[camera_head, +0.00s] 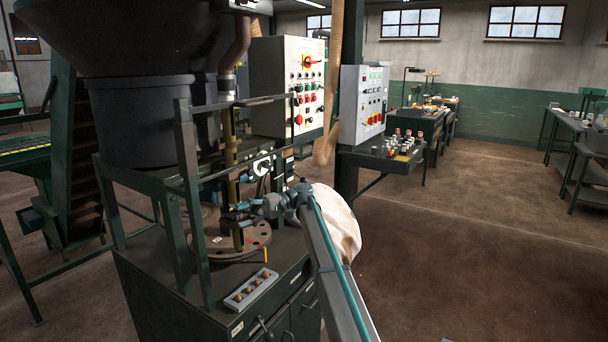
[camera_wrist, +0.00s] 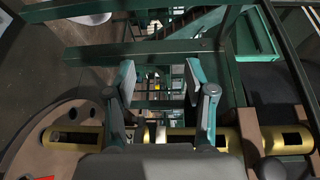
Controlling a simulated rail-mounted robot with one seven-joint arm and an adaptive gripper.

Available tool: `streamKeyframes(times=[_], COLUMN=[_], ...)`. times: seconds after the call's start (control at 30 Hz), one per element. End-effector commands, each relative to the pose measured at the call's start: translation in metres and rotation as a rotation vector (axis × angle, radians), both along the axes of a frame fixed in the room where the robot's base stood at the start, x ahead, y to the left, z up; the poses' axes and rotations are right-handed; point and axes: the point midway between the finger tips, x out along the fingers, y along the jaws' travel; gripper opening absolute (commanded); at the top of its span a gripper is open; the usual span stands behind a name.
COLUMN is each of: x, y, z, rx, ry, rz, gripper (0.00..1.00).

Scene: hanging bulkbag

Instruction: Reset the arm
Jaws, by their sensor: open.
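My arm reaches in from the lower right in the head view. My gripper (camera_head: 237,217) is at the green-framed machine, above the round brown plate (camera_head: 240,243) and close to the upright brass tube (camera_head: 229,135). In the wrist view my gripper (camera_wrist: 160,82) has its two fingers spread apart, with nothing held between the tips. The brass tube (camera_wrist: 75,137) crosses behind the finger bases in that view. I cannot tell whether it touches them.
Green frame bars (camera_head: 187,200) stand left of my gripper. A grey tray (camera_head: 251,288) with several small round pieces lies on the cabinet top. A white bulging bag (camera_head: 340,222) is behind my arm. Control boxes (camera_head: 365,105) stand behind. The floor at right (camera_head: 480,260) is clear.

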Motion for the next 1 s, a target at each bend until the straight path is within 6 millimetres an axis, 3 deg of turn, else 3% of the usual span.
streamKeyframes(times=[0.27, 0.47, 0.67, 0.8, 1.0], x=[-0.030, -0.065, -0.125, -0.173, -0.250], y=[-0.021, -0.050, -0.107, -0.157, -0.236], z=[-0.079, -0.161, -0.270, -0.337, -0.409], rx=[-0.157, -0.333, -0.599, -0.795, -1.071], ry=[-0.002, -0.016, -0.065, -0.121, -0.235], rz=[-0.112, -0.220, -0.352, -0.422, -0.477], gripper=[0.55, 0.55, 0.55, 0.55, 0.55])
